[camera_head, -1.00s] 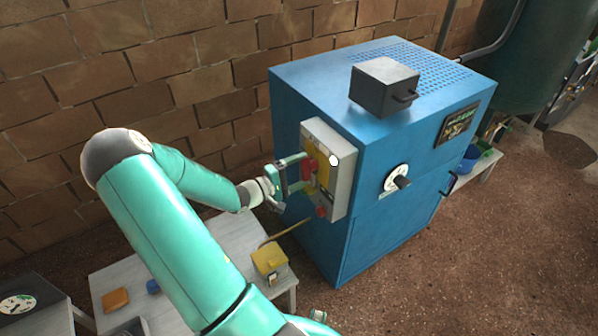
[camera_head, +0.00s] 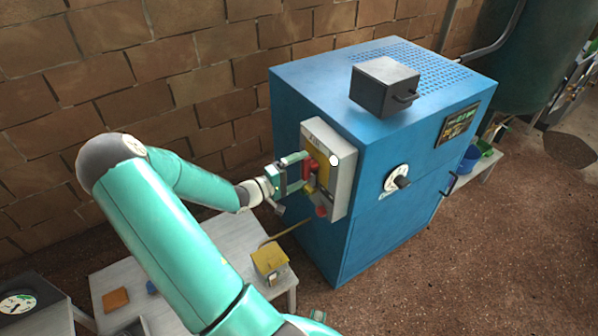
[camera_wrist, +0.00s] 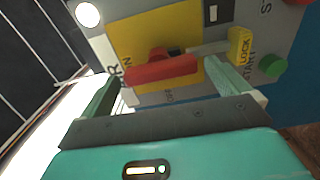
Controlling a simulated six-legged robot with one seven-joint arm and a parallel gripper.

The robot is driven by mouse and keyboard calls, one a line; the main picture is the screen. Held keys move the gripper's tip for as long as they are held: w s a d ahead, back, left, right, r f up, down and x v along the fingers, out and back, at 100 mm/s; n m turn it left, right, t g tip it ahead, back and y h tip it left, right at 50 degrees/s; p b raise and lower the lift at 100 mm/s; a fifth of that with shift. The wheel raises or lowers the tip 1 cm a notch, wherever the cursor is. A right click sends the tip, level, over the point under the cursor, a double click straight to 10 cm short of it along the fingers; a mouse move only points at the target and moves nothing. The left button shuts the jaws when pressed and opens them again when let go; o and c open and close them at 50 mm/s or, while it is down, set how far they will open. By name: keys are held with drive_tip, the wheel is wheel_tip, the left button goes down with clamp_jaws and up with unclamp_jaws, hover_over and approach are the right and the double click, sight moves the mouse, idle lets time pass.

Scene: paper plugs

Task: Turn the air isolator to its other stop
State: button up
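The air isolator is a red handle (camera_head: 309,168) on a yellow plate (camera_wrist: 140,27), mounted on a grey panel (camera_head: 341,183) on the side of the blue cabinet. In the wrist view the red handle (camera_wrist: 160,71) lies across the picture, tilted slightly up to the right. "ON" and "OFF" lettering is partly readable beside it. My gripper (camera_head: 302,171) is at the panel with its fingers apart. In the wrist view my gripper (camera_wrist: 165,75) has one finger on each side of the handle, with gaps showing. Whether a finger touches it is unclear.
A yellow LOCK tag (camera_wrist: 240,46) with a grey bar and a green button (camera_wrist: 272,65) sit right of the handle in the wrist view. A red knob (camera_head: 321,211) is low on the panel. The blue cabinet (camera_head: 390,240) and brick wall (camera_head: 180,90) bound the space.

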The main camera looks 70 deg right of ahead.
drive_tip(key=v, duration=1.3)
drive_tip(key=shift+w+a, duration=0.25)
drive_tip(key=shift+a, duration=0.05)
drive_tip(key=w+a+r+n+t+y, duration=0.1)
drive_tip(key=w+a+r+t+y, duration=0.2)
drive_tip(key=a, duration=0.4)
drive_tip(key=w+a+r+t+y, duration=0.3)
drive_tip(key=a, duration=0.5)
drive_tip(key=w+a+r+n+t+y, duration=0.1)
drive_tip(key=w+a+r+t+y, duration=0.15)
drive_tip(key=a, duration=0.45)
drive_tip(key=s+a+r+n+t+y, duration=0.1)
drive_tip(key=a+r+n+t+y, duration=0.1)
drive_tip(key=a+r, duration=0.5)
drive_tip(key=s+a+r+n+t+y, duration=0.1)
drive_tip(key=a+r+n+t+y, duration=0.2)
drive_tip(key=a+r+t, duration=0.4)
drive_tip(key=a+r+n, duration=0.1)
drive_tip(key=a, duration=0.5)
drive_tip(key=shift+a, duration=0.15)
